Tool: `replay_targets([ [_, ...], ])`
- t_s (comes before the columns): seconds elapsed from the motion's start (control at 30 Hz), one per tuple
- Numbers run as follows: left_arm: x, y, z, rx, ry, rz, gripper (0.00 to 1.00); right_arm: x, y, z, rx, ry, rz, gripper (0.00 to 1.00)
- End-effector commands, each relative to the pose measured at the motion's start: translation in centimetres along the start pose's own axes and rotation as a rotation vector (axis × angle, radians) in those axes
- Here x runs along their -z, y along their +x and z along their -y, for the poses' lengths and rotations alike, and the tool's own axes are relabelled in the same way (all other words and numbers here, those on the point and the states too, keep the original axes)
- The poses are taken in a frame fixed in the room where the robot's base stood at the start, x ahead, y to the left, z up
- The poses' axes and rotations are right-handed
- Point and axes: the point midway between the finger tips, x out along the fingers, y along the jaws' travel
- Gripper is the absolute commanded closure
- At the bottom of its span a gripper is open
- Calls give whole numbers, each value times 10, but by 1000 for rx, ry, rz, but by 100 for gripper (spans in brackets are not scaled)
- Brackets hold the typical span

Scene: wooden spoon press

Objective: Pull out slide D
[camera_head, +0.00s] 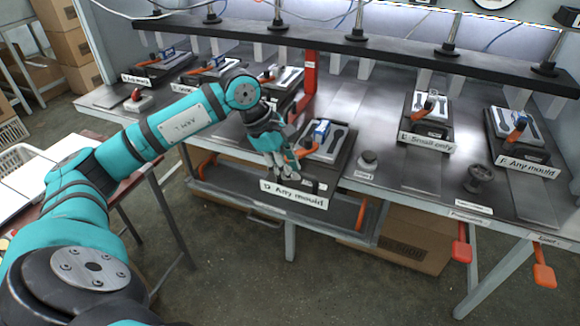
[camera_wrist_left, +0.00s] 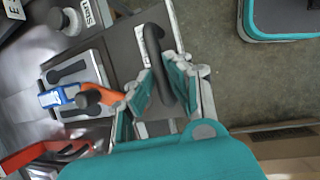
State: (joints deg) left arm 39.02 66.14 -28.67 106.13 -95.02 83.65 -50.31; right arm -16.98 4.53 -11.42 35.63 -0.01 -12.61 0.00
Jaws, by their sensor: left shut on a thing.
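Slide D (camera_head: 345,150) is a dark tray at the bench's front edge, with the label "D Any mould" (camera_head: 293,192) on its front. It carries a pale mould plate with dark spoon-shaped hollows, a blue block (camera_head: 321,131) and an orange clamp lever (camera_head: 307,150). My left gripper (camera_head: 291,168) is at the front of slide D, above its label. In the left wrist view, its fingers (camera_wrist_left: 163,92) are shut on the slide's black bar handle (camera_wrist_left: 152,45). The fingers partly hide the handle's lower end. My right gripper is in neither view.
Other slides stand along the bench, including the ones labelled "E Small only" (camera_head: 426,142) and "F Any mould" (camera_head: 528,166). A small round knob (camera_head: 368,160) stands right of slide D. A low shelf (camera_head: 235,188) runs below, with a cardboard box (camera_head: 400,250) on the floor.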

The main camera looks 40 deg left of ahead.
Motion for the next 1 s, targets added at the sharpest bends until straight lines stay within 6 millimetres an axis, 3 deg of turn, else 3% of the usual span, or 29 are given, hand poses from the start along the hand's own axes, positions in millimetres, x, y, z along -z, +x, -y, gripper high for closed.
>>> replay_targets([
  [0.07,-1,2,4,15,2,1,100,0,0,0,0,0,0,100],
  [0.1,-1,2,4,16,2,1,82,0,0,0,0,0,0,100],
  [0.27,-1,2,4,13,2,2,62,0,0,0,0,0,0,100],
  [0.63,0,-7,1,5,0,0,62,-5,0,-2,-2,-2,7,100],
  [1.0,0,-81,1,4,1,0,62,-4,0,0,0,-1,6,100],
])
